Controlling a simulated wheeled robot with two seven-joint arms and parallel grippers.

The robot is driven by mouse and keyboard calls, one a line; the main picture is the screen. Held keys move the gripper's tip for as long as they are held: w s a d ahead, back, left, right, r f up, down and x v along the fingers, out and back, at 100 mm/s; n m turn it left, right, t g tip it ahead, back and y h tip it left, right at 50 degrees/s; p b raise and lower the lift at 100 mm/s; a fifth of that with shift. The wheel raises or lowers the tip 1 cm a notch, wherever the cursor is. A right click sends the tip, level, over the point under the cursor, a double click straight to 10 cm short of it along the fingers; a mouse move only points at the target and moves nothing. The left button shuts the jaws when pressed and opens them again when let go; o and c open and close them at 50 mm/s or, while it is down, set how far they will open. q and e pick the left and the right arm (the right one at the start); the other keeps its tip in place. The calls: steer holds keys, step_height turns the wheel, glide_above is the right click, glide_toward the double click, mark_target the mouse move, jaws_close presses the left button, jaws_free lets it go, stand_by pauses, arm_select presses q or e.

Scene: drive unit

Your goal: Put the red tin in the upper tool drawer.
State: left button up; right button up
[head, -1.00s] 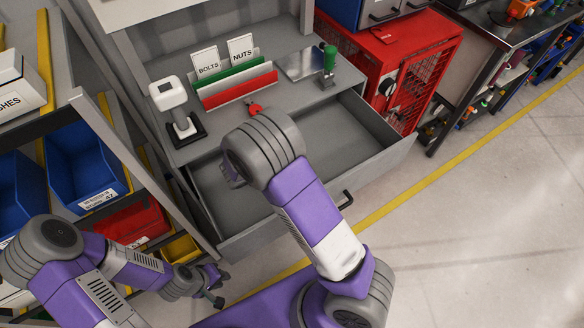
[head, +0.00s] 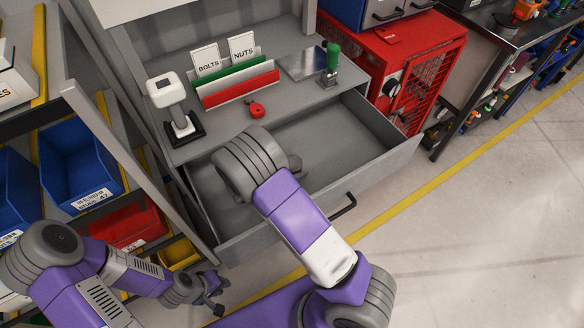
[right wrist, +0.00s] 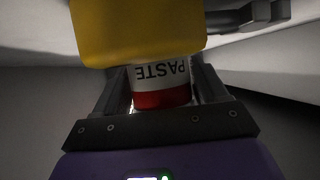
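The red tin (right wrist: 162,98) shows in the right wrist view, with a white label reading PASTE upside down and a red band. It sits between the two fingers of my right gripper (right wrist: 162,85), which appear shut on its sides. In the head view my right wrist is over the left part of the open upper drawer (head: 325,150) and hides the gripper and tin. My left gripper (head: 215,294) is open and empty, low at the left, beside the shelving.
On the worktop are a red tape measure (head: 257,110), a white scanner on a stand (head: 168,95), a file rack (head: 238,88) and a green-handled tool (head: 332,62). The drawer's right part is clear.

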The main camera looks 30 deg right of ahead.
steer(key=o, duration=0.3)
steer(key=shift+o, duration=0.2)
steer(key=shift+r, duration=0.1)
steer(key=shift+a+r, duration=0.15)
steer(key=shift+r, duration=0.05)
steer(key=p+v, duration=0.4)
steer(key=v, duration=0.7)
steer(key=shift+a+r, duration=0.15)
steer(key=shift+a, duration=0.15)
steer(key=shift+s, duration=0.1)
